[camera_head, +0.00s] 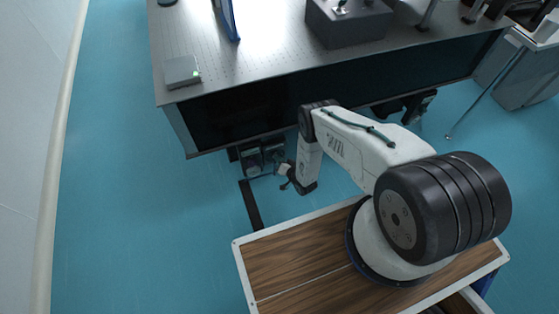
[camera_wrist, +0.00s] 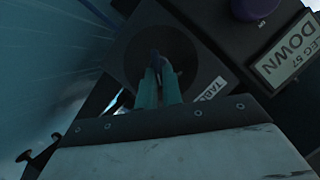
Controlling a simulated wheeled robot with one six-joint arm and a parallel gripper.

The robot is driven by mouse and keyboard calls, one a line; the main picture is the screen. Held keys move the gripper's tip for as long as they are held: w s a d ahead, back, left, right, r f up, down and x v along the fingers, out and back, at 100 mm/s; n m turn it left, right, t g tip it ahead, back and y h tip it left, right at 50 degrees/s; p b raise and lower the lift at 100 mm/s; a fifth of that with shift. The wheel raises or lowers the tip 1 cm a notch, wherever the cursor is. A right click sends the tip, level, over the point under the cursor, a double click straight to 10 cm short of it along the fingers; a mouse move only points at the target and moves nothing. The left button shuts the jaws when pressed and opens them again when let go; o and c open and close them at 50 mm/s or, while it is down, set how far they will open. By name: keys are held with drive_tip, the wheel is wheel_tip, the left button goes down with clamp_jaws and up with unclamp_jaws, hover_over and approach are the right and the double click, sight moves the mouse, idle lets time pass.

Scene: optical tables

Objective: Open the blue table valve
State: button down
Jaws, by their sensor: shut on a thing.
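The blue table valve (camera_wrist: 155,56) shows in the wrist view as a small dark blue handle in front of a round dark disc on a grey plate. A partly hidden label beginning "TABL" (camera_wrist: 211,90) is on that plate. My gripper (camera_wrist: 159,72) has its two teal fingers closed on the handle, which hides much of it. In the head view my gripper (camera_head: 286,176) is low beside the dark control boxes (camera_head: 262,158) under the table's near edge. The valve itself is too small to make out there.
In the wrist view, a "LEG 57 DOWN" sign (camera_wrist: 287,52) and a purple knob (camera_wrist: 252,8) sit right of the valve. In the head view, the optical table (camera_head: 270,62) overhangs the boxes. Open blue floor (camera_head: 120,200) lies to the left.

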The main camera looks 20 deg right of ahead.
drive_tip(key=c, duration=1.6)
unclamp_jaws()
drive_tip(key=shift+o, duration=0.2)
drive_tip(key=v, duration=0.7)
drive_tip(key=shift+s+d, duration=0.2)
drive_tip(key=shift+s, duration=0.15)
drive_tip(key=shift+r, duration=0.1)
